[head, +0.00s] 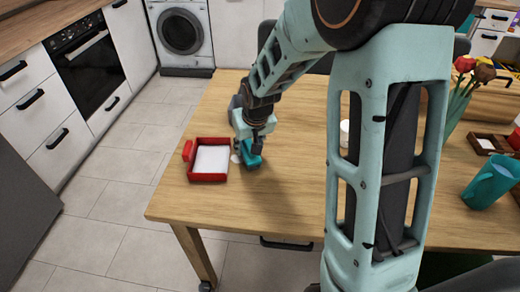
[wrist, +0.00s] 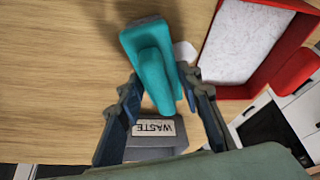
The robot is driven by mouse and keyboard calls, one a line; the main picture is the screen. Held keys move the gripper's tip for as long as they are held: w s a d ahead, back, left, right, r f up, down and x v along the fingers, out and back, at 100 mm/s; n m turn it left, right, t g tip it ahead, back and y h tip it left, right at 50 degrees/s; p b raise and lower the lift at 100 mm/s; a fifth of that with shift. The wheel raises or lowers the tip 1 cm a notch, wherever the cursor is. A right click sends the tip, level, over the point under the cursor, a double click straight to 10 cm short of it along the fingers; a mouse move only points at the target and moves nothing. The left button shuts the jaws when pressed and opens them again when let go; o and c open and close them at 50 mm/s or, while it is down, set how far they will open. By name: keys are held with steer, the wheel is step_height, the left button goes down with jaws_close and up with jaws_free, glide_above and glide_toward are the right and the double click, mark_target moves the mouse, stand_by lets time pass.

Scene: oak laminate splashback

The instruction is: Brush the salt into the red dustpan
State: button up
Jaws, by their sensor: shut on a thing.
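The red dustpan (head: 208,178) lies near the table's left edge, its red handle at its left and its inside white. It also shows at the upper right in the wrist view (wrist: 236,92). A small white patch, seemingly salt (head: 235,158), lies on the table between the dustpan and the brush. In the wrist view this patch (wrist: 184,50) is partly hidden by the brush. My gripper (head: 256,140) is shut on the teal brush (wrist: 150,65), just right of the dustpan. The bristles are mostly hidden; I cannot tell whether they touch the table.
A grey bin labelled WASTE (wrist: 155,150) stands close by my gripper. A white container (head: 344,132) is partly hidden by my arm. A teal pitcher (head: 490,185) and flowers (head: 462,95) stand at the right. The table front (head: 250,205) is clear.

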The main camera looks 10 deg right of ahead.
steer(key=a, duration=0.1)
steer(key=a+b, duration=0.1)
steer(key=a, duration=0.1)
steer(key=a+b, duration=0.1)
steer(key=a, duration=0.1)
steer(key=shift+w+a+f, duration=0.1)
steer(key=shift+w+a, duration=0.05)
steer(key=shift+w, duration=0.25)
steer(key=r+p, duration=0.2)
steer(key=r, duration=0.1)
steer(key=shift+d+r, duration=0.1)
steer(key=shift+d, duration=0.1)
steer(key=shift+s+d+r+p, duration=0.1)
steer(key=shift+d+r+p, duration=0.1)
steer(key=shift+r+p, duration=0.7)
